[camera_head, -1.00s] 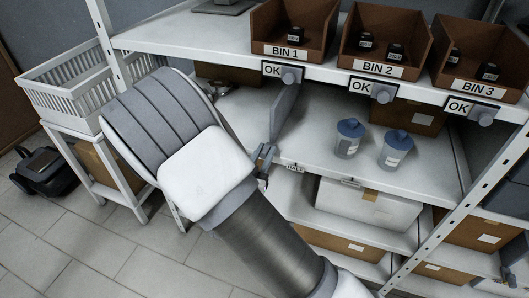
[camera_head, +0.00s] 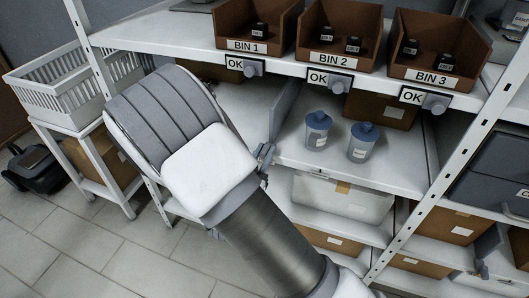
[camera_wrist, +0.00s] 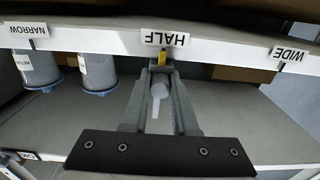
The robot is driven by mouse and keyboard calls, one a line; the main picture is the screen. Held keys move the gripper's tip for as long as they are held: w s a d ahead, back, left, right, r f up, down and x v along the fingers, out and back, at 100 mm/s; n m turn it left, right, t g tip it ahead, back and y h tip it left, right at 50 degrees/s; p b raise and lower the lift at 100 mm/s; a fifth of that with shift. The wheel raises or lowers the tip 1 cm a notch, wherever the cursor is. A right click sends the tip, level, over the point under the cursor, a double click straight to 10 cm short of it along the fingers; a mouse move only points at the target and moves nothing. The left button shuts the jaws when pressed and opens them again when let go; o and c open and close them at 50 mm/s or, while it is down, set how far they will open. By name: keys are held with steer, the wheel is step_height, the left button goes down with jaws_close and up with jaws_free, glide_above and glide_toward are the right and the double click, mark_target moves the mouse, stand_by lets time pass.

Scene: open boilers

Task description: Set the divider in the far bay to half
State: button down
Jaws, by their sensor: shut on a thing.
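The divider (camera_head: 286,108) is a grey upright plate on the middle shelf in the head view, left of two blue-lidded jars (camera_head: 318,130). My gripper (camera_head: 265,160) is at its front end, partly hidden by my arm. In the wrist view, which is upside down, my gripper (camera_wrist: 160,85) is shut on the divider's pale handle (camera_wrist: 158,92). A yellow pointer (camera_wrist: 162,58) just beyond the fingers lines up with the HALF label (camera_wrist: 165,39). The NARROW label (camera_wrist: 27,31) is to the left and the WIDE label (camera_wrist: 290,54) to the right.
Above are BIN 1 (camera_head: 247,47), BIN 2 (camera_head: 326,60) and BIN 3 (camera_head: 433,77), with OK signs and knobs under the shelf edge. A white bin (camera_head: 342,197) sits on the shelf below. A white basket (camera_head: 65,85) stands at left. The floor at lower left is clear.

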steer(key=shift+f, duration=0.15)
steer(key=c, duration=0.7)
jaws_free()
steer(key=shift+a, duration=0.1)
steer(key=shift+s, duration=0.15)
steer(key=p+v, duration=0.3)
steer(key=v, duration=1.4)
